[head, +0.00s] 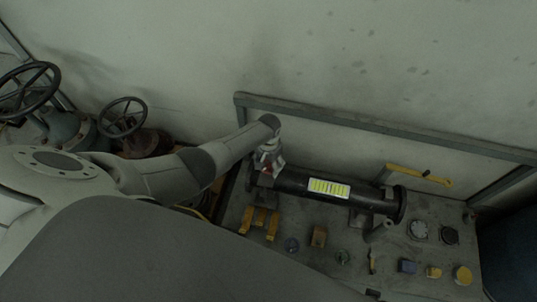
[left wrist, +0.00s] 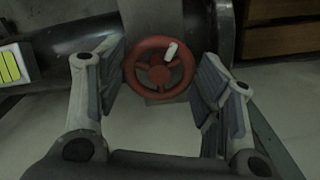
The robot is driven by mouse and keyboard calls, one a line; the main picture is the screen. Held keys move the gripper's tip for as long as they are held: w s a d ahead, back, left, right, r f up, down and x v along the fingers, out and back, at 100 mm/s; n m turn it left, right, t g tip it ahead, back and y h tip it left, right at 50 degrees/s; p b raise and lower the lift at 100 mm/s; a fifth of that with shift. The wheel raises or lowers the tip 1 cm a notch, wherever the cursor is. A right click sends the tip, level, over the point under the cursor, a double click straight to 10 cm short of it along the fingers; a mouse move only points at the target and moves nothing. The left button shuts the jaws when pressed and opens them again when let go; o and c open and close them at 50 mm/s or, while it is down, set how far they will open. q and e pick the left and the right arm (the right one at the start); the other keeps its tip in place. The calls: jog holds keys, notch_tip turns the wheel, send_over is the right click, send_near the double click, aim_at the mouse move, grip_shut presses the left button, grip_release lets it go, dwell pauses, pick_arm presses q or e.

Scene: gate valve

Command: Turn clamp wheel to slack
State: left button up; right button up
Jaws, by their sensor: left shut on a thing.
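The clamp wheel (left wrist: 150,77) is a small red handwheel with spokes and a pale knob on its rim. In the left wrist view it sits between the two finger pads of my left gripper (left wrist: 162,62). The gripper is shut on the wheel's rim from both sides. In the head view my left gripper (head: 268,162) is at the left end of a black pipe (head: 370,197) with a yellow-green label, and it largely hides the wheel there. The black pipe also shows in the left wrist view (left wrist: 85,30). My right gripper is not in view.
A yellow-handled lever (head: 420,175) stands behind the pipe. A grey rail (head: 400,133) runs along the wall. Dark handwheels (head: 122,117) stand at the left.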

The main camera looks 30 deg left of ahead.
aim_at(269, 166)
pick_arm(q)
jog(key=o, duration=1)
jog(key=shift+o, duration=0.2)
jog(key=shift+r, duration=0.1)
notch_tip(269, 166, up, 12)
dwell(0.3)
